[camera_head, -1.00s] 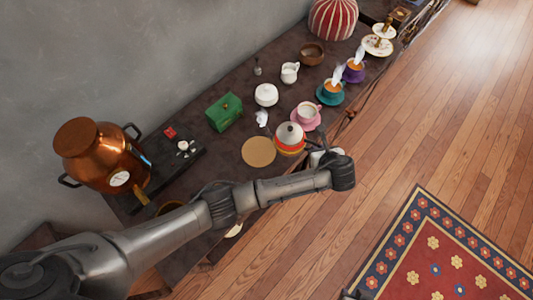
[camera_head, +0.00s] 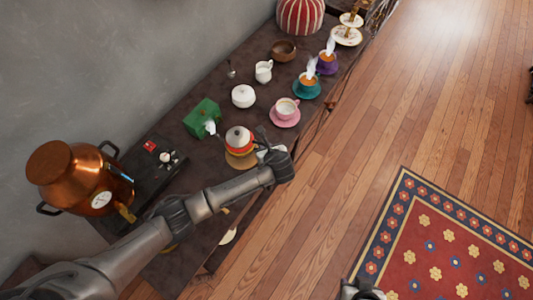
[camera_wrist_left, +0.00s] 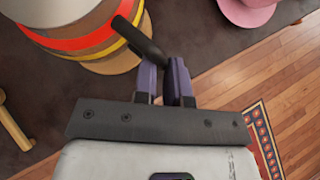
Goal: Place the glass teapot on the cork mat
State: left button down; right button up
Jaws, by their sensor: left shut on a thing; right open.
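The teapot (camera_head: 238,140), with a pale top and red, orange and yellow bands, is upright over the cork mat (camera_head: 241,163). Only the mat's near edge shows in the head view. In the left wrist view the teapot (camera_wrist_left: 75,42) fills the upper left, with the mat (camera_wrist_left: 118,66) just below it. I cannot tell whether its base touches the mat. My left gripper (camera_wrist_left: 165,80) is shut on the teapot's black handle; its fingers are hard to make out in the head view. My right gripper (camera_head: 362,290) is open at the bottom edge, far from the teapot, partly cut off.
A green box (camera_head: 202,116) stands close behind the teapot. A pink cup and saucer (camera_head: 285,112) and a white lidded pot (camera_head: 243,96) stand to the right. A copper urn (camera_head: 75,178) and dark tray (camera_head: 150,170) are at left. The table's front edge is near.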

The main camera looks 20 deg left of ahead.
pick_arm(q)
jog(key=shift+f+b, duration=0.55)
jog(key=shift+f, duration=1.3)
jog(key=shift+f, duration=0.1)
jog(key=c, duration=1.2)
grip_release()
jog(key=shift+o, duration=0.2)
jog(key=shift+s+d+r, duration=0.15)
jog(key=shift+r, duration=0.2)
jog(key=p+v, duration=0.3)
jog(key=v, duration=0.8)
jog(key=shift+s+r, duration=0.1)
